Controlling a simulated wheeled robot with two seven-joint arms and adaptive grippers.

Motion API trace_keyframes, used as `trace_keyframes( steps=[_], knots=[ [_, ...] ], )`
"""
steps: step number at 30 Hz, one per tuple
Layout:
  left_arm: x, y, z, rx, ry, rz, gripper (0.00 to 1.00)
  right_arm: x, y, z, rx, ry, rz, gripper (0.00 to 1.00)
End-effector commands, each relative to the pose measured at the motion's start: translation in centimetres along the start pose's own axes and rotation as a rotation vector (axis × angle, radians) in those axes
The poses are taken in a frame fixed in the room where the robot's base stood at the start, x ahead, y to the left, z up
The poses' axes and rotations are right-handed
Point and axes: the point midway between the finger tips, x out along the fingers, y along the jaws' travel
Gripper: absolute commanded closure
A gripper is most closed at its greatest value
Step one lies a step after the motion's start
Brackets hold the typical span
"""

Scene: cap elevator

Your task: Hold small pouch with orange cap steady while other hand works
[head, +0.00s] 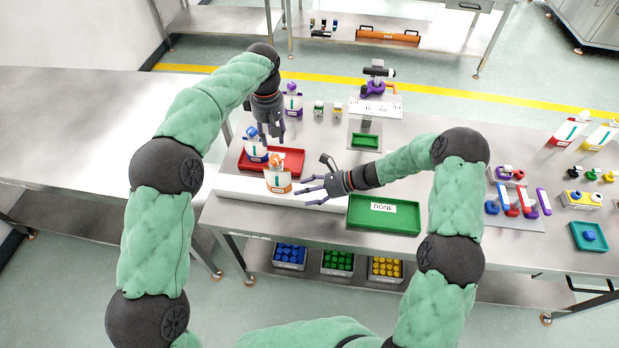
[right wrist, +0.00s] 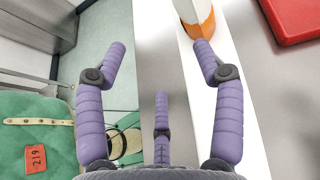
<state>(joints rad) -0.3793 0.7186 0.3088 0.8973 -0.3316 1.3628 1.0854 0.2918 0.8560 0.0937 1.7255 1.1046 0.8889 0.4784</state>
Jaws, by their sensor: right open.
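The small pouch with the orange cap (head: 278,182) stands upright on the white raised strip, in front of the red tray. It has a white body with an orange band. In the right wrist view its lower part (right wrist: 196,20) shows at the top edge, by the right-hand fingertip; its cap is out of that view. My right gripper (head: 305,191) is open and empty, just right of the pouch, fingers pointing left. I cannot tell whether a finger touches it. My left gripper (head: 272,134) is above the red tray with its fingers apart, beside a blue-capped pouch (head: 255,152).
The red tray (head: 299,158) lies behind the pouch. A green tray (head: 383,218) marked DONE is to the right. A purple-capped pouch (head: 292,103) stands behind my left gripper. A stand with a purple clamp (head: 375,88) is at the back. The table between the trays is partly clear.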

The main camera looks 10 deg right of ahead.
Motion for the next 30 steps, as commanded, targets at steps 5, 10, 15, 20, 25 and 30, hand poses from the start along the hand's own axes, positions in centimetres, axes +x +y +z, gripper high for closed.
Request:
trace_keyframes(
  steps=[5,10,15,20,25,30],
  knots=[
    [0.0,0.0,0.0,0.0,0.0,0.0,0.61,-1.4,-3.0,1.5,0.066,-0.055,-0.07,0.31],
    [0.0,0.0,0.0,0.0,0.0,0.0,0.61,-1.1,-3.7,1.9,0.083,-0.07,-0.084,0.31],
    [0.0,0.0,0.0,0.0,0.0,0.0,0.61,1.1,-3.8,2.0,0.082,-0.069,-0.08,0.31],
    [0.0,0.0,0.0,0.0,0.0,0.0,0.61,3.8,-4.0,2.2,0.082,-0.069,-0.081,0.31],
    [0.0,0.0,0.0,0.0,0.0,0.0,0.61,6.4,-4.3,2.3,0.081,-0.068,-0.082,0.31],
    [0.0,0.0,0.0,0.0,0.0,0.0,0.61,8.2,-4.5,2.4,0.08,-0.068,-0.083,0.31]
  ],
)
